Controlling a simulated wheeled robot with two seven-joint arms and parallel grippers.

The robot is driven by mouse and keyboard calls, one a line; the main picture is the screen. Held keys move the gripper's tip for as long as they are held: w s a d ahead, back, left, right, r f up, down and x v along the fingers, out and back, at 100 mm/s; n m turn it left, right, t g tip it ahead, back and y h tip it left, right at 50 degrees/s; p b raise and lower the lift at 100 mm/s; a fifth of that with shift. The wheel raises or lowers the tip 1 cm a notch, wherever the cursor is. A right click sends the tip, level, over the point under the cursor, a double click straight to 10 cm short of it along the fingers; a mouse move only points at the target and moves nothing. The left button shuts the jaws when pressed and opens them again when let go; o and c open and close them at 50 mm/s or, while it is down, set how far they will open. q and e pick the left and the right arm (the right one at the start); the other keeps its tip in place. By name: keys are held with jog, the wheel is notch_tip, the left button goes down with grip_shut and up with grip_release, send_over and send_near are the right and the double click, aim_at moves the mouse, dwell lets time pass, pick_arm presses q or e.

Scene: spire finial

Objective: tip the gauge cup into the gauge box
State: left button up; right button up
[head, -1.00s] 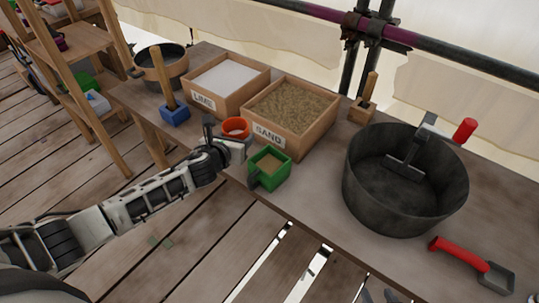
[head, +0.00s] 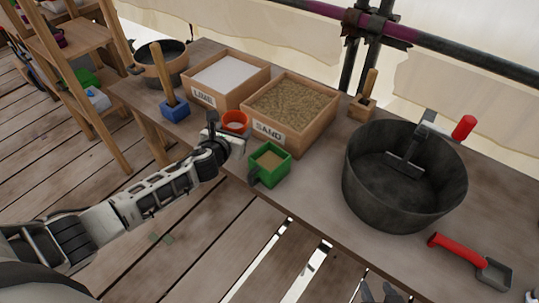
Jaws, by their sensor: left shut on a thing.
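The gauge cup, a small orange-red cup (head: 236,118), is at the front of the sand box, close to upright with its mouth showing. My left gripper (head: 234,138) is shut on it from the near side and hides its lower part. What the cup holds is not clear. The gauge box, a small green box (head: 269,177) with a dark handle, stands just to the right and nearer, at the table's front edge. Tan material shows inside it. Dark tips, apparently my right gripper (head: 380,292), show at the bottom edge, mostly cut off.
Wooden boxes marked LIME (head: 222,96) and SAND (head: 300,132) stand behind the cup. A large dark tub (head: 403,205) with a tool in it stands to the right. A red-handled scoop (head: 462,250) lies at the front right. A blue block tool (head: 174,110) stands at the left.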

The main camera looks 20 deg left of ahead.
aim_at(245, 126)
pick_arm(q)
jog(key=shift+d+r, duration=0.15)
jog(key=shift+r, duration=0.15)
jog(key=shift+s+d+m, duration=0.15)
jog(key=shift+d+m, duration=0.05)
jog(key=shift+m, duration=0.1)
jog(key=shift+s+d+r+m+t+y, duration=0.25)
jog(key=shift+d+r+m+t+y, duration=0.3)
jog(key=shift+d+m, duration=0.25)
jog(key=shift+s+d+r+m+t+y, duration=0.25)
jog(key=shift+d+r+m+t+y, duration=0.25)
jog(key=shift+d+m, duration=0.3)
jog(key=shift+m+b, duration=0.3)
jog(key=shift+b, duration=0.05)
jog(key=shift+r+m+t+y+b, duration=0.25)
jog(key=shift+m+t+b, duration=0.2)
jog(key=shift+m+b, duration=0.15)
jog(key=shift+r+m+t+b, duration=0.35)
jog(key=shift+m+t+b, duration=0.05)
jog(key=shift+m+b, duration=0.25)
jog(key=shift+d+r+m+t+b, duration=0.15)
jog(key=shift+r+m+t+b, duration=0.5)
jog(key=shift+m+b, duration=0.55)
pick_arm(e)
jog(key=shift+w+a+f, duration=0.15)
jog(key=shift+a+f, duration=0.1)
jog(key=shift+f, duration=0.35)
jog(key=shift+w+a+f, duration=0.1)
jog(key=shift+a+f, duration=0.1)
jog(key=shift+f, duration=0.35)
